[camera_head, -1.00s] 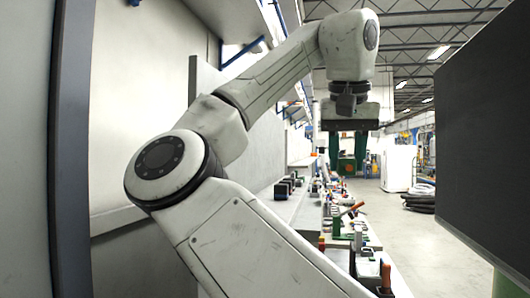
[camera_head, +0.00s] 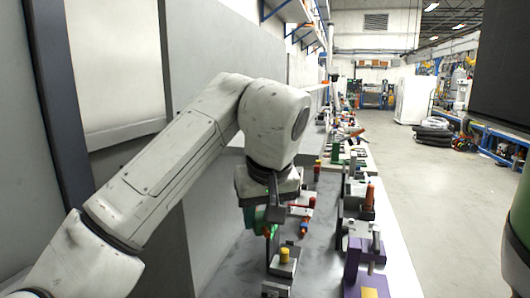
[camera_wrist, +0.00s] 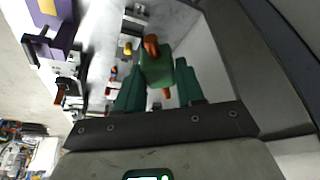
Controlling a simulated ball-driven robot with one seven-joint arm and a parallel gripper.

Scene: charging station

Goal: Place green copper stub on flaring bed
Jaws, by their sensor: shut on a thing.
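The green copper stub shows in the wrist view as a green block (camera_wrist: 157,66) with copper-orange ends, one pointing up and one down. My gripper (camera_wrist: 157,88) is shut on it, with dark green fingers on either side. In the head view my gripper (camera_head: 264,218) hangs below the wrist over the grey bench, with a bit of green and an orange tip by the fingers. The stub is held clear of the bench. I cannot tell surely which bench fixture is the flaring bed; a grey block with a yellow knob (camera_head: 285,256) stands below and nearer.
A row of grey fixtures with coloured parts runs along the bench. A purple fixture (camera_head: 368,272) and a red-brown upright part (camera_head: 370,196) stand at the right. A grey wall panel (camera_head: 225,90) borders the left. Some bare bench (camera_head: 236,268) shows near the front.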

